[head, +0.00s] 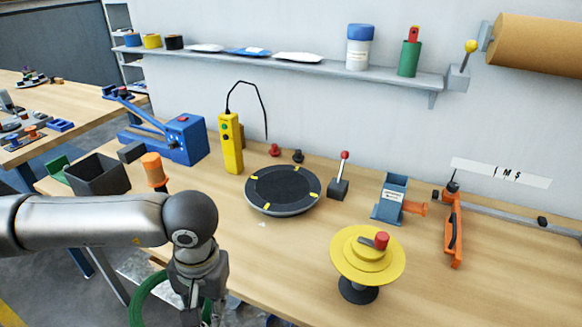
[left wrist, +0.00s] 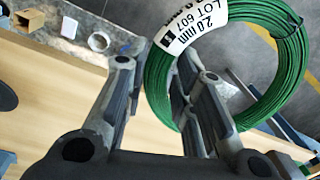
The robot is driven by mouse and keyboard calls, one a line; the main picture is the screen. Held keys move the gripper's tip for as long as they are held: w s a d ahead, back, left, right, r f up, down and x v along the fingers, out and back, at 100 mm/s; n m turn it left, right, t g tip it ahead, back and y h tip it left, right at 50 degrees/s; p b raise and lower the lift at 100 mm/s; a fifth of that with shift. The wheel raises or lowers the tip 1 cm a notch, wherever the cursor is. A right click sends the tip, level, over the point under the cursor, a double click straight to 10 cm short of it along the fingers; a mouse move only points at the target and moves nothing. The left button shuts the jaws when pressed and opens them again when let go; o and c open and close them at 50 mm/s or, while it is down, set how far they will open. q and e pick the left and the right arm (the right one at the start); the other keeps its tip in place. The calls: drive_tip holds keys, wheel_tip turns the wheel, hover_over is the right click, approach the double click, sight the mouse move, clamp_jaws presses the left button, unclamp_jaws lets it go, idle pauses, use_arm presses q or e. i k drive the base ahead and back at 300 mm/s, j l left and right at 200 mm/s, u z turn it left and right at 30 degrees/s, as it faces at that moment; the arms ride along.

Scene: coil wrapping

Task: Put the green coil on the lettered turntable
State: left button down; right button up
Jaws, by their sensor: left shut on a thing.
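The green coil (head: 137,302) hangs from my left gripper (head: 196,305) at the bottom left of the head view, in front of the bench edge. My gripper hides part of it. In the left wrist view the coil (left wrist: 292,62) is a ring of green wire with a white label. Its near side passes between the fingers of my left gripper (left wrist: 165,75), which is shut on it. The turntable (head: 283,188) is a round black disc with yellow marks, lying flat and empty mid-bench; I cannot read letters on it. My right gripper is not in view.
A yellow stepped spool (head: 345,265) on a black foot stands front right. A yellow control box (head: 231,143), a blue machine (head: 186,138), a dark bin (head: 98,174), an orange-topped post (head: 153,168) and a red-knobbed lever (head: 340,180) surround the turntable. Bare wood lies in front of it.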

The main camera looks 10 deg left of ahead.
sight(283, 187)
drive_tip(key=i+j+z, duration=0.2)
drive_tip(key=j+z, duration=0.15)
drive_tip(key=i+j+z, duration=0.15)
drive_tip(key=j+z, duration=0.2)
drive_tip(key=i+j+z, duration=0.1)
drive_tip(key=j+z, duration=0.25)
